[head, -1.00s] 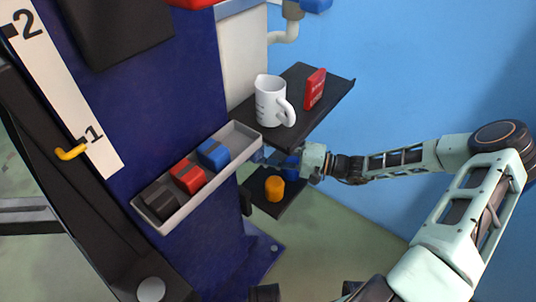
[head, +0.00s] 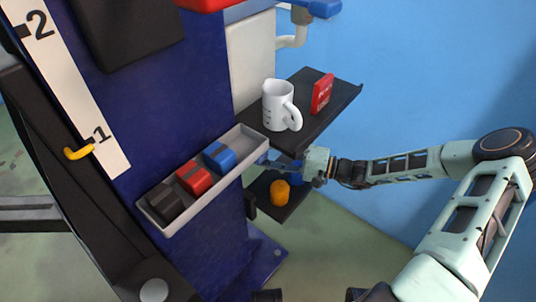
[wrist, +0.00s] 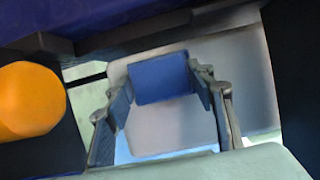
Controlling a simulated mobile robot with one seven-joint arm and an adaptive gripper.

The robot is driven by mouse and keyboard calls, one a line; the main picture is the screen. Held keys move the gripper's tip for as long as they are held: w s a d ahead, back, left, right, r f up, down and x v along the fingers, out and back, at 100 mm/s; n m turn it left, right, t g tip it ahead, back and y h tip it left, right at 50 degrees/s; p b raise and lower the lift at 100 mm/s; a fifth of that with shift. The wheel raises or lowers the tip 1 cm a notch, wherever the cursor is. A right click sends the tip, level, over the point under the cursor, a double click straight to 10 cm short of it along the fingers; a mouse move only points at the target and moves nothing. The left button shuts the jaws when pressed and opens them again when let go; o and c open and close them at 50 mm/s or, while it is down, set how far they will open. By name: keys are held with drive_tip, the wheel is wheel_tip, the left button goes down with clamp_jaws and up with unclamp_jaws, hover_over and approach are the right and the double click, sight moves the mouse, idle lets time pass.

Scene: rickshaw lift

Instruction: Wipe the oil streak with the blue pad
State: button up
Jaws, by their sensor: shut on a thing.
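The blue pad (wrist: 160,78) shows in the wrist view as a plain blue block between the two fingertips of my gripper (wrist: 165,95). My gripper is shut on it. In the head view my gripper (head: 280,164) reaches in from the right, beside the right end of the grey tray and above the lower dark shelf. The pad is hard to make out there, as the fingers are small and dark blue. I cannot make out the oil streak in either view. A pale grey surface (wrist: 245,80) lies behind the pad in the wrist view.
The grey tray (head: 205,203) holds a black, a red and a blue block. An upper dark shelf (head: 312,125) carries a white mug (head: 279,106) and a red box (head: 322,94). An orange cylinder (head: 280,192) stands on the lower shelf, close to my gripper; it also shows in the wrist view (wrist: 30,100).

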drive_tip(key=shift+w+a, duration=0.4)
drive_tip(key=shift+a, duration=0.15)
drive_tip(key=shift+w+d+b, duration=0.4)
drive_tip(key=shift+w+d, duration=0.25)
drive_tip(key=shift+w, duration=0.15)
drive_tip(key=shift+w+d+b, duration=0.4)
drive_tip(key=shift+w+d, duration=0.2)
drive_tip(key=shift+w, duration=0.2)
drive_tip(key=shift+r, duration=0.1)
drive_tip(key=shift+s+a+p, duration=0.8)
drive_tip(key=shift+s+a, duration=0.75)
drive_tip(key=shift+c, duration=0.6)
drive_tip(key=shift+r, duration=0.1)
drive_tip(key=shift+s+d+p, duration=0.2)
drive_tip(key=shift+s+d, duration=0.4)
drive_tip(key=shift+d, duration=0.25)
drive_tip(key=shift+s+d+p, duration=0.2)
drive_tip(key=shift+s+d, duration=0.4)
drive_tip(key=shift+d, duration=0.2)
drive_tip(key=shift+s+d+p, duration=0.2)
drive_tip(key=shift+s+d, duration=0.4)
drive_tip(key=shift+d, duration=0.25)
drive_tip(key=shift+d, duration=0.1)
